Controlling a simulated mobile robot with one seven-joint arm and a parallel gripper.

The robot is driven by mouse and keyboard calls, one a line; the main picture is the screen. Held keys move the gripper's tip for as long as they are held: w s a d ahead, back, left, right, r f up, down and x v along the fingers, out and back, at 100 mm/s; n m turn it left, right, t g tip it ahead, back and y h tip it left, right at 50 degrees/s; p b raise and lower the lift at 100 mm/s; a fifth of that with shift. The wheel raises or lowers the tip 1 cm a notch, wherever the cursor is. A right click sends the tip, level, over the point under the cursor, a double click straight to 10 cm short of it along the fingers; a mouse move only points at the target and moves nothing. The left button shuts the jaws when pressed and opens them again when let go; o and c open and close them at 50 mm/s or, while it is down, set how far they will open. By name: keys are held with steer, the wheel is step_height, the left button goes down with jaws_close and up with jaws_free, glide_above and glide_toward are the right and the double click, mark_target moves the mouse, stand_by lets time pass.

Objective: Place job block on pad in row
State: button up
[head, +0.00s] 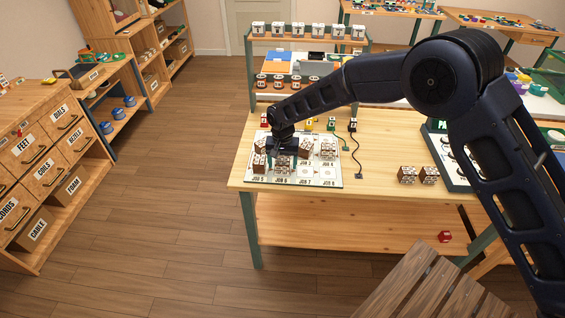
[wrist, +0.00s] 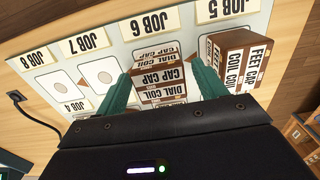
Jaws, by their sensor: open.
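A white board (head: 320,184) on the wooden table carries pads in rows. In the wrist view, a brown and white job block (wrist: 160,88), lettered DIAL, COIL and CAP, stands by the JOB 6 label between the two green fingers of my gripper (wrist: 162,70). My gripper (head: 281,152) is open, with a finger on each side of it; contact cannot be told. Another block (wrist: 240,60), lettered FEET, CAP and COIL, stands right of it by JOB 5. The JOB 7 pad (wrist: 103,76) and JOB 8 pad (wrist: 54,91) are bare.
More blocks (head: 327,150) stand on the board's back row, partly hidden by my arm. Two blocks (head: 418,174) stand on the table to the right, beside a dark-framed tray (head: 446,165). A rack (head: 310,55) rises behind. A black cable (head: 356,155) lies near the board.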

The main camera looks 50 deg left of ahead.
mark_target(282, 161)
step_height(282, 161, up, 12)
steer(key=shift+r, duration=0.15)
stand_by(0.4)
